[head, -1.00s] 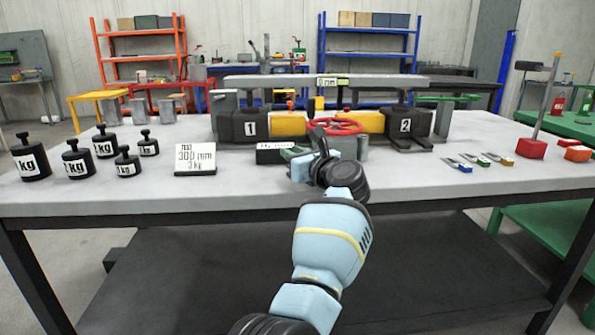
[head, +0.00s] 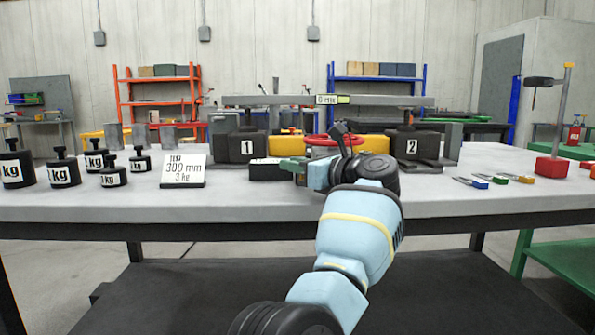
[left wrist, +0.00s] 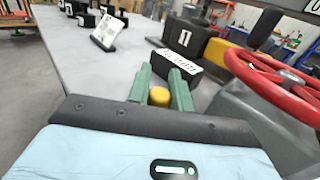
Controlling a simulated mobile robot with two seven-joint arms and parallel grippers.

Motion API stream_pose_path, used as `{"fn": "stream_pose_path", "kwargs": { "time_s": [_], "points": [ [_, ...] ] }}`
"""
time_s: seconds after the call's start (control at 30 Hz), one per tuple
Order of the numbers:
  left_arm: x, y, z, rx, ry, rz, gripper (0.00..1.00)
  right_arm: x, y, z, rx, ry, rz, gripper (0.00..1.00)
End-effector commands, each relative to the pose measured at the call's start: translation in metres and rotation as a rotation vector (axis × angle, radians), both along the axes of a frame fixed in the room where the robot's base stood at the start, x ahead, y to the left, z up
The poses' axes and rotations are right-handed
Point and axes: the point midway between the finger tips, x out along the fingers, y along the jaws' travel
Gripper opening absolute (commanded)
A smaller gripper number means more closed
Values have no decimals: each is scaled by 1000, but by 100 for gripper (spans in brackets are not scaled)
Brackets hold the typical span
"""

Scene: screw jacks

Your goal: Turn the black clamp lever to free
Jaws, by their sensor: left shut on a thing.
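My left gripper (head: 292,164) is at the front of the jack assembly, just right of a black block with a white label (head: 265,170). In the left wrist view its green fingers (left wrist: 160,94) are closed around a small round yellow knob (left wrist: 158,96). The black labelled block (left wrist: 175,66) lies just beyond the fingertips. No black lever arm can be made out at the knob; the gripper hides what is below it. A red handwheel (head: 322,139) is close to the right of the fingers, also in the left wrist view (left wrist: 268,80). My right gripper is not in view.
Jack blocks 1 (head: 240,147) and 2 (head: 415,146) stand under a grey beam (head: 270,101). Coloured tools (head: 495,179) and a red-based stand (head: 551,167) are right. The front table strip is clear.

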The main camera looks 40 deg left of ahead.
Motion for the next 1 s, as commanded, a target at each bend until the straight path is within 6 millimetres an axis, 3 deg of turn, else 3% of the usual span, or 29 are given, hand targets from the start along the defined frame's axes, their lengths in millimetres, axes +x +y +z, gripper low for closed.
{"fn": "stream_pose_path", "kwargs": {
  "time_s": [0.33, 0.37, 0.5, 0.8, 1.0],
  "points": [
    [1, 0, 3, 5, -4, -4, 0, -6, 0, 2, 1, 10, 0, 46],
    [1, 0, 3, 5, -4, -4, 25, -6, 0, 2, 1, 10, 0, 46],
    [0, 0, 3, 3, -3, -2, 43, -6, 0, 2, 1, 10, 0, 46],
    [0, -1, 1, 1, -1, -1, 43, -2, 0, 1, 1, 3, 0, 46],
    [-1, -23, 2, 0, -1, -4, 43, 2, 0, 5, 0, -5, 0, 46]
  ]
}}
